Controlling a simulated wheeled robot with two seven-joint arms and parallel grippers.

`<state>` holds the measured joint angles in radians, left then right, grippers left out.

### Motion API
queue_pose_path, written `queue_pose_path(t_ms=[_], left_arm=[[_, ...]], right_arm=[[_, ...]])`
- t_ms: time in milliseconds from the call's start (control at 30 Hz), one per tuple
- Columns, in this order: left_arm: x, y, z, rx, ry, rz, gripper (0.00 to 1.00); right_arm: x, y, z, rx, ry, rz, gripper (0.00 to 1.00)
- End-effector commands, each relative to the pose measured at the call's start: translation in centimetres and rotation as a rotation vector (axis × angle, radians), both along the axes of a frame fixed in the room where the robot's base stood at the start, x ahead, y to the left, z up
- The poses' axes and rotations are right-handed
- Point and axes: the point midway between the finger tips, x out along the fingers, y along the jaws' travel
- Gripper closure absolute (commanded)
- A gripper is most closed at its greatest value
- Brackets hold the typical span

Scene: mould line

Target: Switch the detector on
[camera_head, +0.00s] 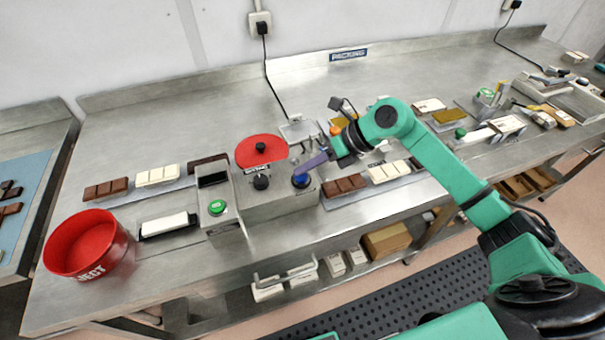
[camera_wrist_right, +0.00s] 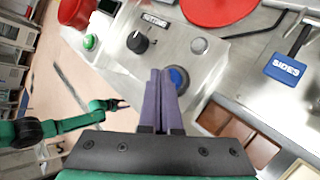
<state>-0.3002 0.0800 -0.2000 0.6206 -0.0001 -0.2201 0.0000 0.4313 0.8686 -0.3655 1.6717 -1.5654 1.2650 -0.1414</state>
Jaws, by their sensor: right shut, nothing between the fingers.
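A grey metal housing (camera_head: 281,206) stands at the front of the bench. It carries a black knob (camera_head: 261,182) under a label that reads SETTING in the wrist view, and a blue button (camera_head: 301,181). Left of it is a box with a green button (camera_head: 217,207) and a dark opening. Which part is the detector's switch is not marked. My right gripper (camera_head: 308,170) is shut and empty, its purple fingers at the blue button. In the wrist view the fingers (camera_wrist_right: 162,74) partly cover the blue button (camera_wrist_right: 179,78); contact is unclear. My left gripper (camera_wrist_right: 118,104) shows small there.
A red disc (camera_head: 261,150) lies behind the knob. A red REJECT bin (camera_head: 88,243) stands at the left front. Chocolate bars lie on strips (camera_head: 150,183) either side of the housing. A grey round cap (camera_wrist_right: 199,45) sits beyond the blue button. The rear left bench is clear.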

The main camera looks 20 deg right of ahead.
Motion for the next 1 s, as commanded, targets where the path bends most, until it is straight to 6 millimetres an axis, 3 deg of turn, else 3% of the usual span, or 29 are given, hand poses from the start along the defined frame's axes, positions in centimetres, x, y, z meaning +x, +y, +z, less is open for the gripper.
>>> queue_pose_path(t_ms=[300,1000], left_arm=[[0.0,0.0,-1.2,0.0,0.0,0.0,0.5],[0.0,0.0,-0.7,0.0,0.0,0.0,0.5]], right_arm=[[0.0,0.0,-1.0,0.0,-0.001,-0.001,1.0],[0.0,0.0,-0.1,0.0,0.001,0.001,1.0]])
